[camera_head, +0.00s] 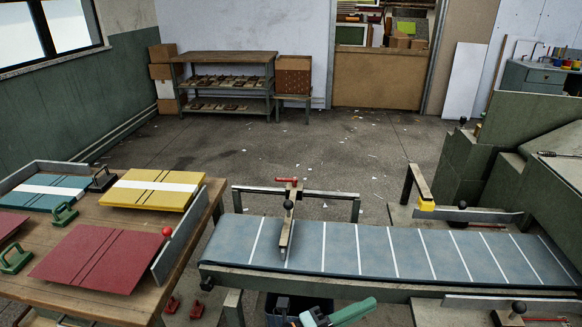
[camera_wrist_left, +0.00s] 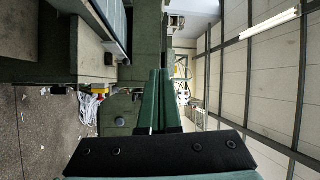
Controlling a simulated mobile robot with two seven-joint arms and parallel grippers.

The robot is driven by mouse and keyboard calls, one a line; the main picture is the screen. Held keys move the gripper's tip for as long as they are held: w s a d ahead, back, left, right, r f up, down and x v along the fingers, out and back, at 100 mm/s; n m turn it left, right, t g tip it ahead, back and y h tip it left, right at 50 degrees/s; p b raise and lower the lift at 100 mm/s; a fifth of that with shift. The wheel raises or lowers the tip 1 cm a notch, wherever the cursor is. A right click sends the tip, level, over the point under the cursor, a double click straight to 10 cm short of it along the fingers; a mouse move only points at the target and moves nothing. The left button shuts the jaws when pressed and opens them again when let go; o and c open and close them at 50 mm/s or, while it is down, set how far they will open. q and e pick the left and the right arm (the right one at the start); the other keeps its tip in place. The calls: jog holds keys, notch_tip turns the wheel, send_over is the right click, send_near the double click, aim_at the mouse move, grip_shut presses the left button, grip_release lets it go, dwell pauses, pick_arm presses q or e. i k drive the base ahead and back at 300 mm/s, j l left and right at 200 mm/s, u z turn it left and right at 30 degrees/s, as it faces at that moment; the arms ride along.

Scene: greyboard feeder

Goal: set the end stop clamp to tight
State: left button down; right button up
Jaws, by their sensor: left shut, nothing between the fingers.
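A metal stop arm (camera_head: 286,238) with a black ball knob (camera_head: 289,205) lies across the left part of the grey-blue belt. At its far end, on the rear rail, is a clamp with a red bar handle (camera_head: 287,180); I take this to be the end stop clamp, and its setting cannot be read. My left gripper (camera_head: 368,304) is at the bottom edge in the head view, in front of the belt and apart from the clamp. Its green fingers (camera_wrist_left: 159,100) are together and empty in the left wrist view. My right gripper is not in view.
Two similar knobs with red bars stand at the belt's right, one behind (camera_head: 462,206) and one in front (camera_head: 518,308). A wooden table (camera_head: 140,223) at left carries red, yellow and teal boards. The belt (camera_head: 375,250) is otherwise bare.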

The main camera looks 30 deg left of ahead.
aim_at(293, 180)
jog(key=i+j+z, duration=0.15)
jog(key=j, duration=0.15)
jog(key=i+j+z, duration=0.15)
jog(key=j, duration=0.15)
jog(key=i+j+z, duration=0.2)
jog(key=j, duration=0.15)
jog(key=j+z, duration=0.15)
jog(key=j, duration=0.15)
